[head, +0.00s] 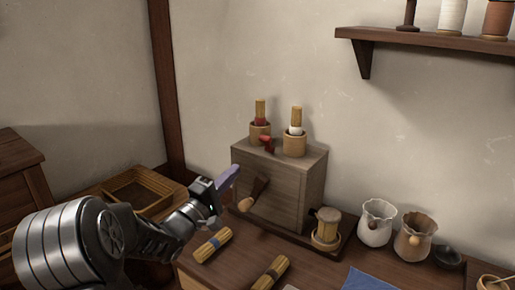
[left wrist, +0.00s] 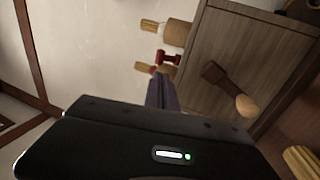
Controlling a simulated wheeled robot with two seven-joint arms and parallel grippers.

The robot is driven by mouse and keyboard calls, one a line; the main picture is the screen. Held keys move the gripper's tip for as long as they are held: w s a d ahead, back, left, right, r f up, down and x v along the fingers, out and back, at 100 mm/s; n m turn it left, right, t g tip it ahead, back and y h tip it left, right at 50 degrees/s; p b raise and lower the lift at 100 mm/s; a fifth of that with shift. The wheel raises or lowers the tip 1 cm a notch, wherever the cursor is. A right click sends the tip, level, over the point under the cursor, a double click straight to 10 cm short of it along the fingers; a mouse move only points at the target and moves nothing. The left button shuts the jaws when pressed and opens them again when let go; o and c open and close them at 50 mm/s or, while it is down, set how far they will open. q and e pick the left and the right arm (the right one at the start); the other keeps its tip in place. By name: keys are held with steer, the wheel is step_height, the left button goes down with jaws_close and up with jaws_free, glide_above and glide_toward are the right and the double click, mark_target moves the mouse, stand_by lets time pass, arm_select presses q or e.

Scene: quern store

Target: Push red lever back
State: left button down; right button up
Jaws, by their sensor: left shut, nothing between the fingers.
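The red lever (head: 267,144) stands on top of the grey-brown wooden box (head: 285,205), near its front edge. It also shows in the left wrist view (left wrist: 168,58), just beyond the fingertips. My left gripper (head: 229,177) is shut and empty, with its purplish fingers pointing up at the left front of the box, lower than the lever in the head view. In the left wrist view the fingers (left wrist: 160,88) appear close to the lever, but I cannot tell whether they touch. My right gripper is not in view.
Two wooden cups (head: 294,145) with yellow bundles stand on the box near the lever. A dark crank with a pale knob (head: 245,204) sticks out of the box front. Yellow bundles (head: 213,245) lie on the table. Jars (head: 376,222) stand at right.

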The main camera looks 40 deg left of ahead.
mark_target(268, 144)
arm_select(q)
steer(key=x, duration=1.2)
steer(key=shift+w+d, duration=0.1)
steer(key=shift+w, duration=0.1)
